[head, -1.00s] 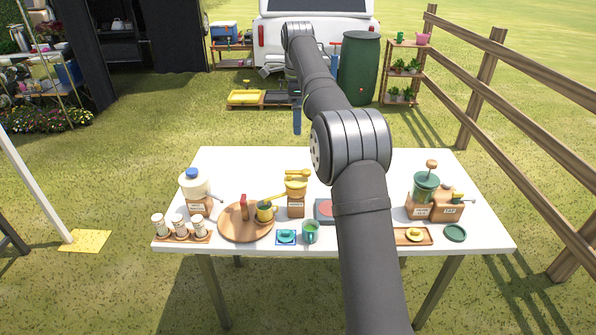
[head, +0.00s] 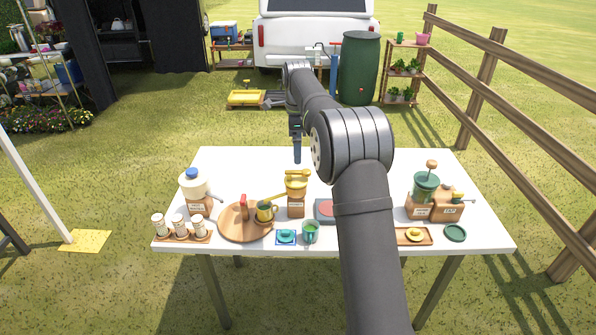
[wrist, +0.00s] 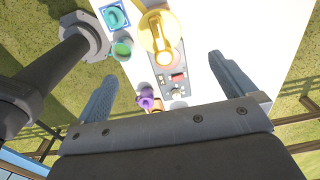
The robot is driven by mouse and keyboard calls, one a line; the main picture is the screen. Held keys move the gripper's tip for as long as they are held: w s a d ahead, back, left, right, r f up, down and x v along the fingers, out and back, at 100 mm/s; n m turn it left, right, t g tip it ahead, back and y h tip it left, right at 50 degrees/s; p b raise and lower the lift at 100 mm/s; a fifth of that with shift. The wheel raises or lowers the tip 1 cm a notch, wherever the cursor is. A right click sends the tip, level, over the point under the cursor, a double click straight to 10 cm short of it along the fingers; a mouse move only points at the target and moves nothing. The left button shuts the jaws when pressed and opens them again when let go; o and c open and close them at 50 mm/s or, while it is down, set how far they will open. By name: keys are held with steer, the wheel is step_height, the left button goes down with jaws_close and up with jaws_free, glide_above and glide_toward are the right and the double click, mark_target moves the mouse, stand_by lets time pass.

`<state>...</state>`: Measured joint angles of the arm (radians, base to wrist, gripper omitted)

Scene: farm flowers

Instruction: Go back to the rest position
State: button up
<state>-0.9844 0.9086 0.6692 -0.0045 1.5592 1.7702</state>
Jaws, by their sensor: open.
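My gripper (head: 297,150) hangs above the far edge of the white table (head: 350,163) in the head view, fingers pointing down. In the wrist view its two fingers (wrist: 165,85) stand wide apart with nothing between them. The gripper is open and empty. Below it in the wrist view are a yellow dripper (wrist: 157,32), a teal cup (wrist: 122,49) and a small purple item (wrist: 146,98). My arm hides part of the table's right-middle in the head view.
A white jar (head: 194,184), spice jars (head: 179,224) and a green grinder (head: 425,188) stand on the table. A wooden fence (head: 486,85) runs along the right. The table's far middle strip is clear.

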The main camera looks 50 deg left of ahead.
steer(key=shift+r, duration=0.15)
step_height(320, 180, up, 10)
stand_by(0.7)
steer(key=shift+f, duration=0.2)
steer(key=shift+f, duration=0.8)
stand_by(0.7)
